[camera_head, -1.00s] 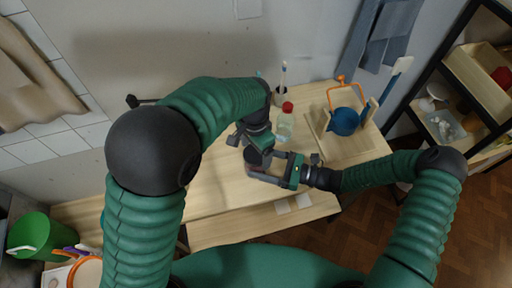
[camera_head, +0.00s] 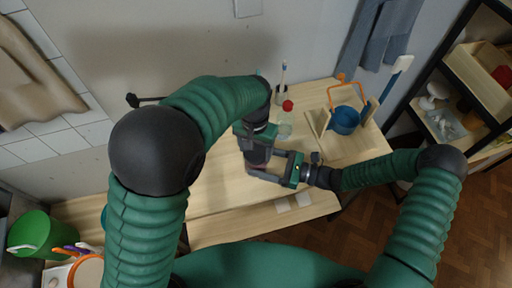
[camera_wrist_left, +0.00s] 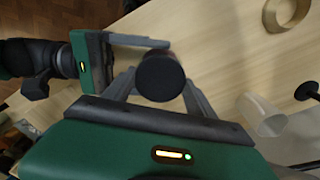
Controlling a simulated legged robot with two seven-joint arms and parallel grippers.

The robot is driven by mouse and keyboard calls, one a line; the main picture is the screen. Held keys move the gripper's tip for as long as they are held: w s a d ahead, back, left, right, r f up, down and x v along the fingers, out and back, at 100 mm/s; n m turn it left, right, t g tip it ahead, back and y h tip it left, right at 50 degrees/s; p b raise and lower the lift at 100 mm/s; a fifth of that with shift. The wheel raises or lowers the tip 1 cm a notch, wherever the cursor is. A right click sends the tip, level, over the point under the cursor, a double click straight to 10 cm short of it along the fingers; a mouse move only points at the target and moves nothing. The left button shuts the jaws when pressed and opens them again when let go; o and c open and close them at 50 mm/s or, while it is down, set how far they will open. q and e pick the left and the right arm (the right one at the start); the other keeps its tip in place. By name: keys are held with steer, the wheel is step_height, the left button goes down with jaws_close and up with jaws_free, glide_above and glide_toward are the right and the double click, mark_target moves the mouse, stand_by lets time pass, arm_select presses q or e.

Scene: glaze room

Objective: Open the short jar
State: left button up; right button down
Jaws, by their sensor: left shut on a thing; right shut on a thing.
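The short jar (camera_head: 256,169) stands on the light wooden table and is mostly hidden by my grippers in the head view. Its round dark lid (camera_wrist_left: 160,80) faces my left wrist camera, with a thin strip of reddish body beside it. My left gripper (camera_head: 257,160) is above the jar, its two fingers shut on opposite sides of the lid. My right gripper (camera_head: 262,168) comes in from the right, low over the table, and is shut on the jar's body. In the left wrist view, the right gripper's far finger (camera_wrist_left: 142,41) passes beside the jar.
A clear bottle with a red cap (camera_head: 286,118) stands just behind the grippers, near a brush holder (camera_head: 281,97). A blue pot (camera_head: 346,119) with an orange handle is on the right of the table. A green bucket (camera_head: 30,233) is at lower left.

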arm_select(q)
steer(key=o, duration=1.5)
steer(key=shift+o, duration=0.2)
